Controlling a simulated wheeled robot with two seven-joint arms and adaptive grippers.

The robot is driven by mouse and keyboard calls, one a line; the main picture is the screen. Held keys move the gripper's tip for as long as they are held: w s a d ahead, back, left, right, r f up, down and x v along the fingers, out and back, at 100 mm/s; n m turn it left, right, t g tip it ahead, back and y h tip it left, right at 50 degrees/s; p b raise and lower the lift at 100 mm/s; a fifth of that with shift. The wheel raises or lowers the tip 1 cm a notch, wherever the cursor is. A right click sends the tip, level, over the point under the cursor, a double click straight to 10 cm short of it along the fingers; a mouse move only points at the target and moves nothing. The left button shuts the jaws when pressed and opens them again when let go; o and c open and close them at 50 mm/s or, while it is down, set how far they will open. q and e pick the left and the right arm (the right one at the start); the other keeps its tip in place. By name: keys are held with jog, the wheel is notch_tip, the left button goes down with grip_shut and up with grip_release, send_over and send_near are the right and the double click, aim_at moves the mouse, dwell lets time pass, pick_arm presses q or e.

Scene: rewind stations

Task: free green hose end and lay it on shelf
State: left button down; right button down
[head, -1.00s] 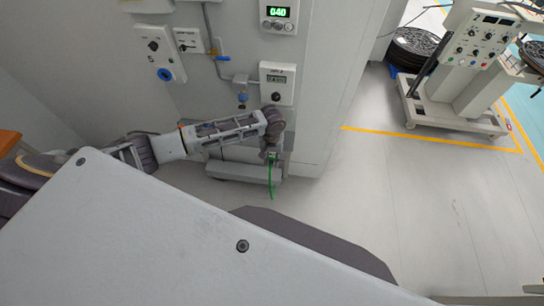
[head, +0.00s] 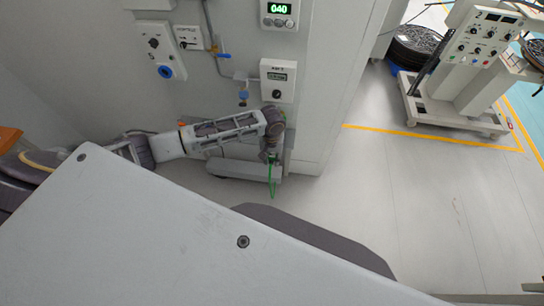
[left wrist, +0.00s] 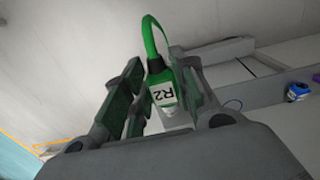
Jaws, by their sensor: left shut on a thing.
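The green hose end (left wrist: 162,82) carries a white label reading R2. It sits between the fingers of my left gripper (left wrist: 160,95), which is shut on it. Its green hose loops up and away from the fitting in the left wrist view. In the head view my left gripper (head: 270,155) is beside the wall cabinet, and the green hose (head: 271,180) hangs below it. A grey shelf (head: 243,169) low on the cabinet lies just behind and left of the hose. My right gripper is not in view.
The cabinet wall carries a meter box (head: 277,80), a blue-handled valve and a display (head: 279,13) reading 040. A wheeled control console (head: 455,70) stands at the right inside yellow floor lines. The floor between is clear.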

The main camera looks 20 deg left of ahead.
pick_arm(q)
jog(key=shift+s, duration=0.2)
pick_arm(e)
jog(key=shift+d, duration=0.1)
pick_arm(q)
jog(key=shift+s+d, duration=0.15)
jog(key=shift+s, duration=0.05)
dwell(0.5)
jog(key=shift+s+d, duration=0.25)
jog(key=shift+s, duration=0.65)
jog(key=shift+s+d, duration=0.2)
jog(key=shift+s, duration=0.75)
jog(key=shift+s+d, duration=0.25)
jog(key=shift+s, duration=0.65)
jog(key=shift+f, duration=0.1)
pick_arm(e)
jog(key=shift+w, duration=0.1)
